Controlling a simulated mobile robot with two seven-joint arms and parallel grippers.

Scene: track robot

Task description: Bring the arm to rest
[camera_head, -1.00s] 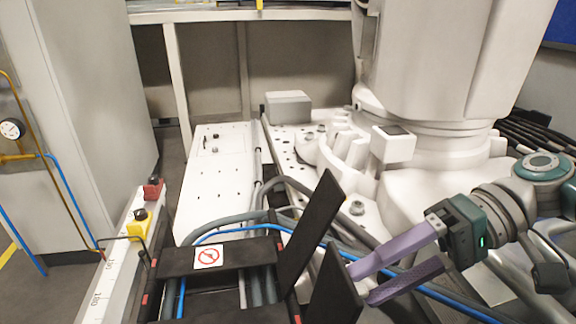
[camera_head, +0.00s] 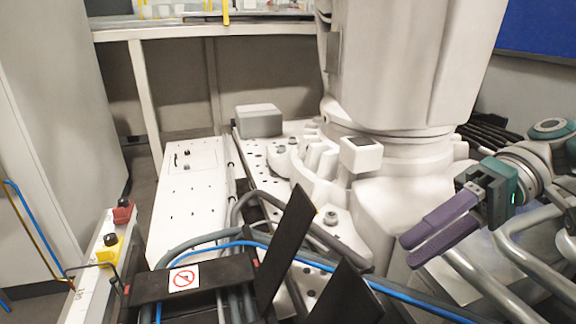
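My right gripper (camera_head: 426,243) is at the right of the head view, with two purple fingers on a dark green and black body. The fingers point down and to the left, with a narrow gap between them. I see nothing between them. They appear in front of the white robot base and clear of the black cable-carrier flaps. My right arm reaches in from the right edge. My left gripper does not show.
A large white industrial robot (camera_head: 400,75) stands on a white track (camera_head: 190,200). A black cable carrier (camera_head: 205,285) with upright flaps and a blue hose (camera_head: 210,246) lies in front. Metal tubes (camera_head: 500,270) are at lower right. A grey cabinet (camera_head: 60,100) stands left.

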